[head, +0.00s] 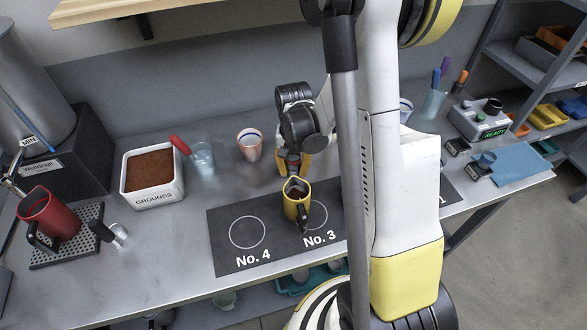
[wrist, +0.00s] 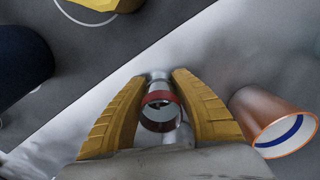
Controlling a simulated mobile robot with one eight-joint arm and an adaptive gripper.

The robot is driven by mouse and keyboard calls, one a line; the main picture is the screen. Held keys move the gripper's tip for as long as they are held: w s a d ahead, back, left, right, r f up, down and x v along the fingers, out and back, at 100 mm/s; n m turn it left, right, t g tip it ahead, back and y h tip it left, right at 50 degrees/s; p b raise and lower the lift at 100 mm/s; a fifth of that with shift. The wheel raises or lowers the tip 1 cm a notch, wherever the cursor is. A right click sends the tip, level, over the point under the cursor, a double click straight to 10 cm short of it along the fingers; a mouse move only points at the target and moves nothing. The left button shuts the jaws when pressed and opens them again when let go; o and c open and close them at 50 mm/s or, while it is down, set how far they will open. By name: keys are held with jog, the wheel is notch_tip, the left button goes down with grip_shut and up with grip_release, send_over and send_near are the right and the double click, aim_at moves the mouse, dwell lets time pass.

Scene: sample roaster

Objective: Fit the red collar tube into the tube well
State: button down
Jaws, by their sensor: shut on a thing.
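My gripper (wrist: 158,82) has its yellow fingers shut on the red collar tube (wrist: 160,108), a clear or silvery tube with a red band, which lies between the two fingers in the wrist view. In the head view my gripper (head: 293,168) is over the bench, just behind a yellow pitcher that partly hides it. The tube is mostly hidden there. I cannot pick out the tube well for sure. A grey-green device marked READY (head: 483,120) stands at the bench's right end, with a dark round part on top.
The yellow pitcher (head: 297,207) stands on the dark numbered mat (head: 275,225). An orange cup with a blue ring (wrist: 262,105) is close right of my gripper in the wrist view. My arm hides the mat's right part.

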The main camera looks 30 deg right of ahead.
notch_tip(320, 180, up, 10)
jog(key=p, duration=0.4)
jog(key=shift+f, duration=0.15)
